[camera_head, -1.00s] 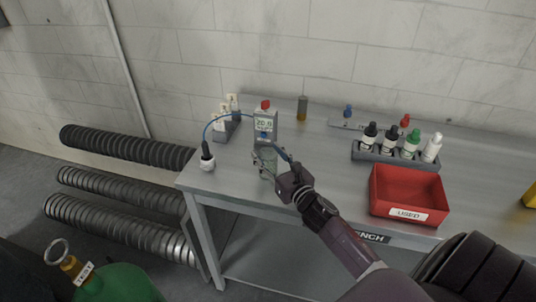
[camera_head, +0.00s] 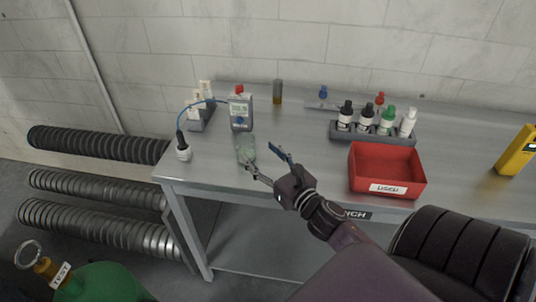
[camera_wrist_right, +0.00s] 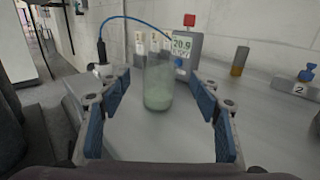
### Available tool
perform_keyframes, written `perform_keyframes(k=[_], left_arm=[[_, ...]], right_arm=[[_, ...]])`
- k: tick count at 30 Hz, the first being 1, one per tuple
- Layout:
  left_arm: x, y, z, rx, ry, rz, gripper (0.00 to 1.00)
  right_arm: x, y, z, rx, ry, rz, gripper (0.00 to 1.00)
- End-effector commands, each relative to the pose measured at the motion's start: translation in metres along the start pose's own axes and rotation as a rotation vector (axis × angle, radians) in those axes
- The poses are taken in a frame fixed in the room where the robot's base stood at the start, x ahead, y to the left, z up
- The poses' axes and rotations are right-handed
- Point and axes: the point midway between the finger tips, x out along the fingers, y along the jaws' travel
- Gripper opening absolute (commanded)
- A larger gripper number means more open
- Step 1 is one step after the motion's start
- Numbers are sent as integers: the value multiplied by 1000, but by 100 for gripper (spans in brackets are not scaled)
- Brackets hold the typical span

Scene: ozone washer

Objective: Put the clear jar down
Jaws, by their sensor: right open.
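The clear jar (camera_head: 246,150) stands upright on the metal bench, in front of the grey meter (camera_head: 240,112). In the right wrist view the clear jar (camera_wrist_right: 158,82) looks greenish and stands ahead, between the blue-padded fingers. My right gripper (camera_head: 264,161) is open. My left gripper is not in view.
A red bin (camera_head: 387,168) marked USED sits at the bench's front right. A rack of bottles (camera_head: 374,132) stands behind it. A blue tube runs from the meter to a small white-based probe (camera_head: 183,151) at left. A yellow device (camera_head: 516,150) is far right.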

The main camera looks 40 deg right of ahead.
Motion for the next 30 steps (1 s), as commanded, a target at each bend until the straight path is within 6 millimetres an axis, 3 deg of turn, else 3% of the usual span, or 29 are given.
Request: perform_keyframes(k=[3, 9, 30], left_arm=[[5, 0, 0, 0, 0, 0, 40], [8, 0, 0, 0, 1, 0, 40], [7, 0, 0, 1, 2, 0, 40]], right_arm=[[-16, 0, -2, -1, 0, 0, 58], [-30, 0, 0, 1, 0, 1, 58], [-31, 0, 0, 0, -1, 1, 58]])
